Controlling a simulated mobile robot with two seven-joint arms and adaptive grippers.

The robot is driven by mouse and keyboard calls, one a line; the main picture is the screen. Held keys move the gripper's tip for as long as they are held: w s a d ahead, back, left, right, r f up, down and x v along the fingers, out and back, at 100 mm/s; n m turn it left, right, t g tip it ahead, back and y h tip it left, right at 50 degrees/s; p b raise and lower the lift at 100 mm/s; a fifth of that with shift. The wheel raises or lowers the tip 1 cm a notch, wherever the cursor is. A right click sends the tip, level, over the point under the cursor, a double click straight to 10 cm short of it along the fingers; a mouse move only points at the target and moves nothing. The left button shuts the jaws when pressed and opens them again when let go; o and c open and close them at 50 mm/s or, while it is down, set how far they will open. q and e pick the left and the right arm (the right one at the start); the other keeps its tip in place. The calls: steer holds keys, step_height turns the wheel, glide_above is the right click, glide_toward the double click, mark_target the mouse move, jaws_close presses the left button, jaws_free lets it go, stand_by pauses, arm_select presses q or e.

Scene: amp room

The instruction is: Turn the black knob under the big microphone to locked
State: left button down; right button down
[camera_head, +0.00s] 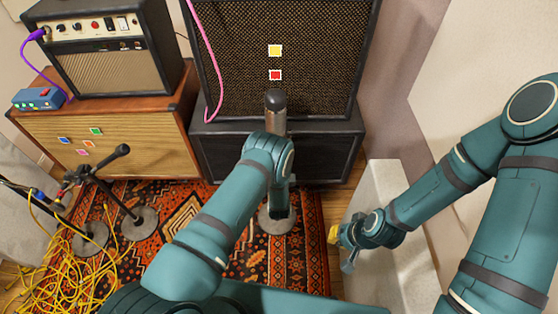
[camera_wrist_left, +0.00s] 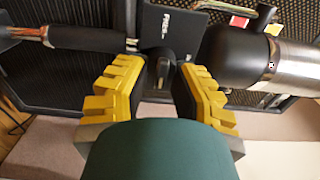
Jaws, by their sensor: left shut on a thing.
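The big microphone (camera_head: 275,118) has a dark head and a metal body and stands upright in front of the large speaker. In the left wrist view the microphone (camera_wrist_left: 285,65) lies across the upper right. The black knob (camera_wrist_left: 158,58) is at the centre of that view, on a dark mount between the microphone and the stand pole (camera_wrist_left: 28,33). My left gripper (camera_wrist_left: 158,88) is shut on the knob, its yellow fingers on either side. In the head view my arm hides the knob. My right gripper (camera_head: 342,241) hangs low at the right; its finger opening is unclear.
A large speaker (camera_head: 228,55) stands on a black cabinet (camera_head: 345,150) behind the microphone. A small amplifier (camera_head: 150,65) sits on a wooden cabinet (camera_head: 120,140) at left. Two smaller stands (camera_head: 140,220) and yellow cables (camera_head: 65,265) occupy the patterned rug's left side. A white block is near my right gripper.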

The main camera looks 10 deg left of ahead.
arm_select(q)
steer(key=shift+a+r, duration=0.1)
steer(key=shift+a, duration=0.1)
steer(key=c, duration=0.8)
jaws_free()
steer(key=shift+d, duration=0.1)
steer(key=s, duration=0.4)
steer(key=s+d, duration=0.1)
steer(key=s, duration=0.3)
steer(key=s+d, duration=0.1)
steer(key=s, duration=0.2)
steer(key=shift+s+d, duration=0.15)
steer(key=shift+s, duration=0.25)
